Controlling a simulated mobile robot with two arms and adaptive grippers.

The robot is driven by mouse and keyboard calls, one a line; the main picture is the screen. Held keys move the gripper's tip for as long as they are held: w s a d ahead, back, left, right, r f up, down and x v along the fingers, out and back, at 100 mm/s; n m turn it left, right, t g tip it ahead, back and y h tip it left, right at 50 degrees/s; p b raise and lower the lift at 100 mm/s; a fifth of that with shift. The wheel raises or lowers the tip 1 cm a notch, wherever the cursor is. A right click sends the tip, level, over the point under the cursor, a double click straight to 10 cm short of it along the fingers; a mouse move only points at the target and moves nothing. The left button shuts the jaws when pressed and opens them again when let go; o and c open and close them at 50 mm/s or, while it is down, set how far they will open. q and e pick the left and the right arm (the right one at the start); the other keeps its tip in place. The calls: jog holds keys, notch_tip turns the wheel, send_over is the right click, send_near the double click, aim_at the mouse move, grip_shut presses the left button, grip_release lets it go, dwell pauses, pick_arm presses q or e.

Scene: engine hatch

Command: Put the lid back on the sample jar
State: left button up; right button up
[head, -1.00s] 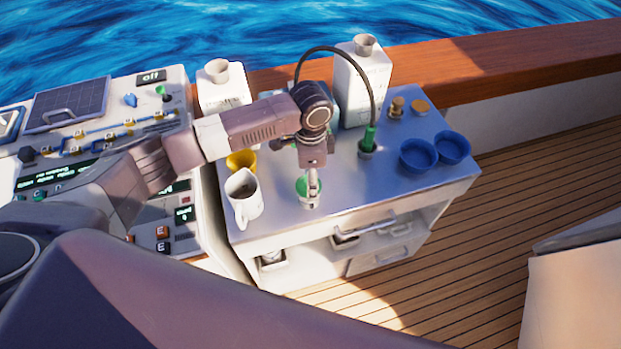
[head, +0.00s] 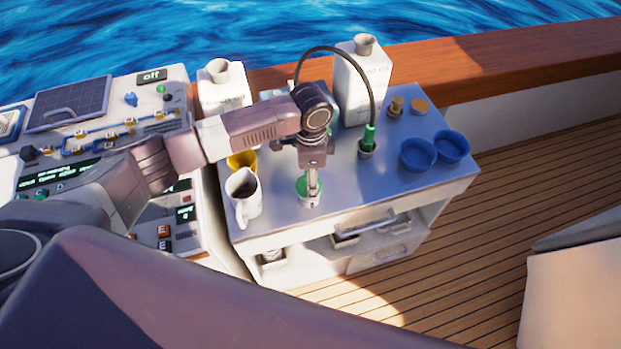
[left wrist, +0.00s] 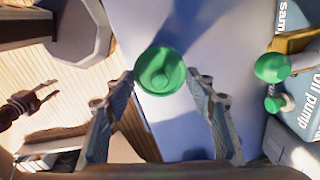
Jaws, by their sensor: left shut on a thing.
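My left gripper (head: 313,190) points straight down at the front of the cart top. It is shut on a round green lid (left wrist: 160,72), which sits between its fingertips in the left wrist view. In the head view the green lid (head: 303,187) shows around the fingers. A small pale piece, likely part of the sample jar (head: 310,204), shows just below the lid; the rest is hidden. I cannot tell whether the lid is seated on it.
A white pitcher (head: 244,196) and a yellow cup (head: 242,161) stand left of the gripper.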

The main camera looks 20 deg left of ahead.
pick_arm(q)
jog(key=shift+p, duration=0.45)
dwell(0.5)
jog(key=o, duration=0.8)
jog(key=shift+o, duration=0.2)
jog(key=o, duration=0.4)
jog(key=shift+o, duration=0.2)
jog(key=shift+r, duration=0.1)
